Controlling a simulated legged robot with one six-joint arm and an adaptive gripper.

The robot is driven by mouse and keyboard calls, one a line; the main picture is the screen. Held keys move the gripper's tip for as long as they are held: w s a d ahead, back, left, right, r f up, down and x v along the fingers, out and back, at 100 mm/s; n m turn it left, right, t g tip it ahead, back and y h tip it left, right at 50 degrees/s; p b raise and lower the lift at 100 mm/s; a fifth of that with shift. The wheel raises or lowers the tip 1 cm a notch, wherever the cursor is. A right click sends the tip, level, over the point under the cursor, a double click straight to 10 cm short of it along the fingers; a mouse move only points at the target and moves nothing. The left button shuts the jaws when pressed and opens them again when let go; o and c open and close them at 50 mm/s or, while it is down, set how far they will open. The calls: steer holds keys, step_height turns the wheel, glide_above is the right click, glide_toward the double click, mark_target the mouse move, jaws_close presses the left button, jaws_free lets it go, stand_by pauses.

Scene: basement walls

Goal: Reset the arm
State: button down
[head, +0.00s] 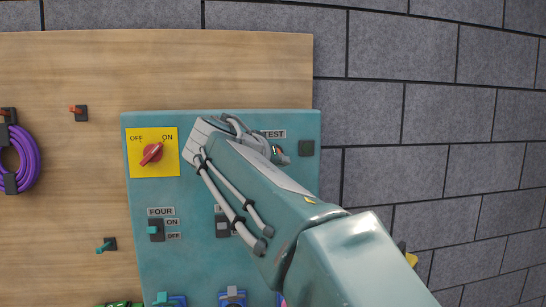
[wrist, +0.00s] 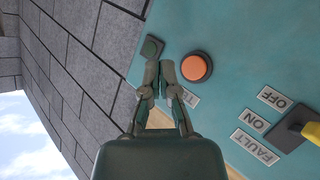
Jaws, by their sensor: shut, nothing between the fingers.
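My arm (head: 330,240) reaches from the lower right across the teal panel (head: 180,275) in the head view, its wrist end in front of the panel's upper half. My gripper (wrist: 159,66) shows in the wrist view with its fingers together and nothing between them. The fingertips appear beside a round orange button (wrist: 195,67) and near a dark green square (wrist: 152,47); I cannot tell whether they touch the panel. The fingers and gripper body partly cover a label. In the head view the arm hides most of the gripper and part of the panel.
A red rotary knob (head: 152,153) sits on a yellow plate left of the wrist. A FOUR switch (head: 156,230) is below it. A yellow-handled switch (wrist: 300,130) is at right in the wrist view. Purple cable (head: 25,160) hangs on the wooden board. A grey block wall (head: 440,130) stands right.

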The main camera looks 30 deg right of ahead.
steer(key=s+a+f+n+y, duration=0.2)
steer(key=s+a+f+y, duration=0.2)
steer(key=s+f, duration=0.4)
steer(key=s+a+f+n+g+y, duration=0.1)
steer(key=s+a+f+y, duration=0.3)
steer(key=f, duration=0.9)
steer(key=s+a+f+n+g+y, duration=0.1)
steer(key=s+a+f+n+y, duration=0.2)
steer(key=s+f, duration=0.7)
steer(key=s+a+y, duration=0.1)
steer(key=a, duration=0.1)
steer(key=shift+s+a+f+y, duration=0.3)
steer(key=shift+a+f, duration=0.05)
steer(key=shift+f, duration=0.05)
